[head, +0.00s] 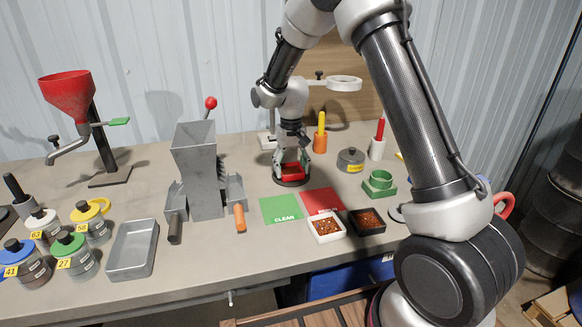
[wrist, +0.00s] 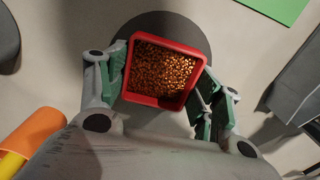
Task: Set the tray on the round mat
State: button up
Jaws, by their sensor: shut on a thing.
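The tray is a small red square tray (wrist: 190,105) filled with copper-coloured granules. In the wrist view it sits between the fingers of my gripper (wrist: 166,90), which is shut on it. In the head view the red tray (head: 291,171) shows below my gripper (head: 292,160). The round mat (head: 291,182) is dark and lies on the bench beneath the tray; it also shows in the wrist view (wrist: 150,24). The tray is over the mat, and I cannot tell whether it touches it. The fingers and tray hide part of the mat.
A green CLEAN mat (head: 281,209) and a red mat (head: 322,200) lie in front. White (head: 327,239) and black (head: 367,229) granule trays stand nearer. A grey hopper machine (head: 199,165) is left; an orange holder (head: 320,143) and ring stand (head: 345,83) are close behind.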

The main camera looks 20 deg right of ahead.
aim_at(291, 172)
jog(key=o, duration=1.1)
jog(key=shift+c, duration=0.2)
notch_tip(291, 172, up, 12)
jog(key=s+d+r+t, duration=0.1)
jog(key=s+d+r, duration=0.3)
jog(key=s+r, duration=0.25)
jog(key=s+d+r+t, duration=0.1)
jog(key=s+d+r, duration=0.4)
jog(key=s, duration=0.2)
jog(key=s+d+t, duration=0.1)
jog(key=s+d, duration=0.2)
jog(key=s, duration=0.7)
jog(key=s+d+f+t, duration=0.1)
jog(key=s+d, duration=0.2)
jog(key=s, duration=0.7)
jog(key=shift+s, duration=0.3)
